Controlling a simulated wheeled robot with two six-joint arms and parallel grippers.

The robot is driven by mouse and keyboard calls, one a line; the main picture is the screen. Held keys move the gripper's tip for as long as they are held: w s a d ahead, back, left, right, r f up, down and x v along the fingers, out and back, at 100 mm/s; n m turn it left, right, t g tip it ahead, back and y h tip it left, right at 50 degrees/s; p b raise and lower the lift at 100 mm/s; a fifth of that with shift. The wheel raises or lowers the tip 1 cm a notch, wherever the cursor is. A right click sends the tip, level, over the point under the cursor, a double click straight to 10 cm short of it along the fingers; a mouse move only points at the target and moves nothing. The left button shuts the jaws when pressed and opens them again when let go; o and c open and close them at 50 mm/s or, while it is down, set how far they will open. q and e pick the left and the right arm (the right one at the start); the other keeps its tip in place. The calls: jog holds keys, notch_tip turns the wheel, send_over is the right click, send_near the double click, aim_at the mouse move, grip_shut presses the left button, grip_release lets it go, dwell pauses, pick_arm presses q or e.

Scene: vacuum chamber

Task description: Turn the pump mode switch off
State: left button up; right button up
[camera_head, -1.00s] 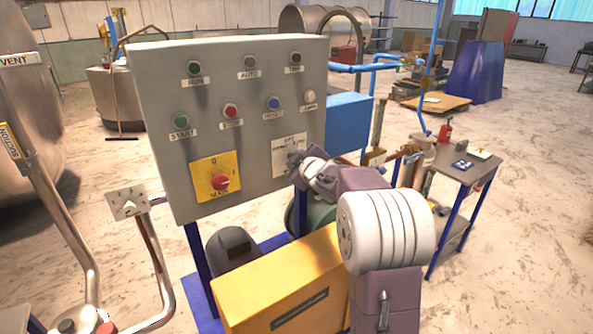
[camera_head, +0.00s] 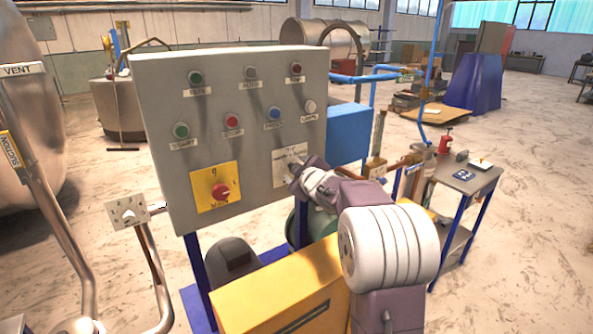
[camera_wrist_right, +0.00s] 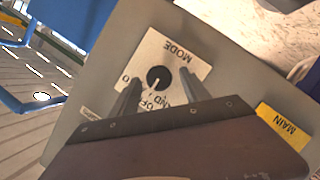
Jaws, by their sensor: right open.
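The pump mode switch is a black round knob (camera_wrist_right: 158,77) with a white pointer mark, on a white plate lettered MODE (camera_wrist_right: 178,52) in the right wrist view. The plate appears upside down there, and the pointer is toward the lower lettering, which I cannot read fully. My right gripper (camera_wrist_right: 157,82) is open, its two fingers on either side of the knob; whether they touch it I cannot tell. In the head view the plate (camera_head: 280,170) is at the panel's lower right, and my right gripper (camera_head: 291,170) hides the knob. My left gripper is not in view.
The grey control panel (camera_head: 245,140) carries several push buttons and a red MAIN switch (camera_head: 220,191) on a yellow plate. A yellow box (camera_head: 270,285) stands below. A blue box (camera_head: 348,132) is behind the panel's right edge, and a small table (camera_head: 467,178) stands farther right.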

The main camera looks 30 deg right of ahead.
jog(key=v, duration=0.9)
jog(key=shift+p, duration=0.4)
